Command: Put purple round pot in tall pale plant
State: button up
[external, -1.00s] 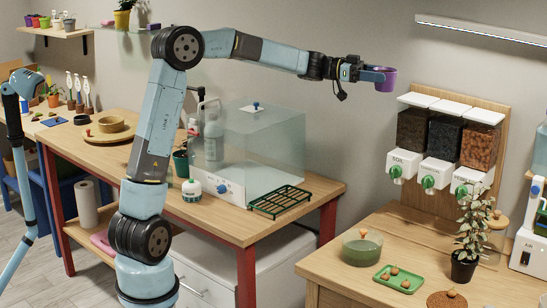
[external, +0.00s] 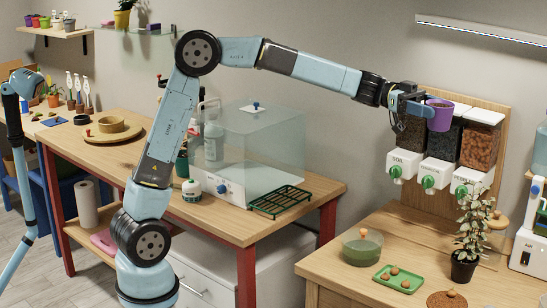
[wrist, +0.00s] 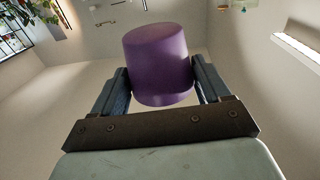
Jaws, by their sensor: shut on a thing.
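The purple round pot (external: 439,114) is held upright in my gripper (external: 424,110), in front of the dispensers at the right. In the wrist view the pot (wrist: 158,62) sits between the two fingers of my gripper (wrist: 163,82), which are shut on its sides. The tall pale plant (external: 474,228) stands in a small black pot on the right-hand wooden table, below and to the right of my gripper. The pot is well above the plant and apart from it.
Three dispensers (external: 443,135) with green knobs hang on a wooden board just behind the held pot. A clear box (external: 262,140) stands on the left table.

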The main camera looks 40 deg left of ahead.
notch_tip(320, 180, down, 26)
send_over(459, 258)
jog(key=s, duration=0.1)
jog(key=f, duration=0.8)
jog(key=shift+a+f, duration=0.3)
jog(key=shift+a, duration=0.05)
jog(key=shift+w+d+f, duration=0.4)
jog(key=shift+w+f, duration=0.1)
jog(key=shift+f, duration=1.7)
jog(key=shift+f, duration=0.1)
jog(key=o, duration=1.1)
jog(key=w+a, duration=0.1)
jog(key=a, duration=1.1)
jog(key=shift+w, duration=0.3)
